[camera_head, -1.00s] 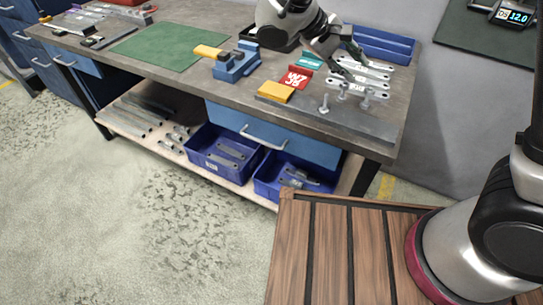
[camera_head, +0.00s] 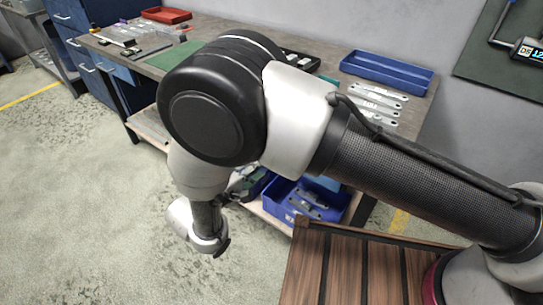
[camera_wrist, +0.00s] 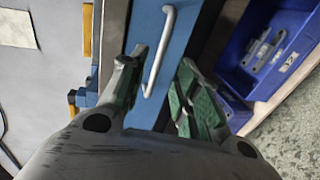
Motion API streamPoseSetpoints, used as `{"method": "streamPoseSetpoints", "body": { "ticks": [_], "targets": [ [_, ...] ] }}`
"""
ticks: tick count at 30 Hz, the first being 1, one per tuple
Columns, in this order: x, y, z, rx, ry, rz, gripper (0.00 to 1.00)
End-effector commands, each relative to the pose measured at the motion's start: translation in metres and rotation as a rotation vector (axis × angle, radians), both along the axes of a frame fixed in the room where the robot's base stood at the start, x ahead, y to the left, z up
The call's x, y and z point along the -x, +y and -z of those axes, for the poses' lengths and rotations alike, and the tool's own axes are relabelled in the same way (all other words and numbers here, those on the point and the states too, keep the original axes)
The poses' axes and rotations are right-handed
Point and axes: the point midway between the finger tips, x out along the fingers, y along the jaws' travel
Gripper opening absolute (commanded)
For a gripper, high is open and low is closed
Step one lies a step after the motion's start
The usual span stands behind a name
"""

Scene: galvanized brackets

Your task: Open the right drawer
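The right drawer is a blue front with a pale bar handle under the workbench. In the wrist view the drawer front (camera_wrist: 146,26) runs through the middle, with its handle (camera_wrist: 161,50) standing out from it. My gripper (camera_wrist: 162,60) is open and empty, its green-padded fingers on either side of the handle's lower part in the picture. I cannot tell whether a finger touches the handle. In the head view my arm hides most of the drawer and its handle; only a blue strip of the front (camera_head: 325,183) shows.
A blue bin with brackets (camera_head: 292,207) stands on the shelf below; it also shows in the wrist view (camera_wrist: 238,76). The workbench top (camera_head: 215,30) carries a blue tray (camera_head: 390,72) and several metal brackets (camera_head: 375,103). Open floor lies in front.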

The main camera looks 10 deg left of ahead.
Motion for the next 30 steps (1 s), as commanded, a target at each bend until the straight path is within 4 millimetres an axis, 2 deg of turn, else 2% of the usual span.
{"method": "streamPoseSetpoints", "body": {
  "ticks": [12,16,24,29,30],
  "targets": [
    [-0.058,-0.024,0.012,0.001,0.0,0.004,0.32],
    [-0.066,-0.028,0.014,0.0,0.001,0.003,0.32],
    [-0.067,-0.028,0.014,0.0,0.001,0.002,0.32],
    [-0.067,-0.028,0.014,0.0,0.001,0.002,0.03],
    [-0.067,-0.028,0.014,0.0,0.001,0.002,0.0]
  ]
}}
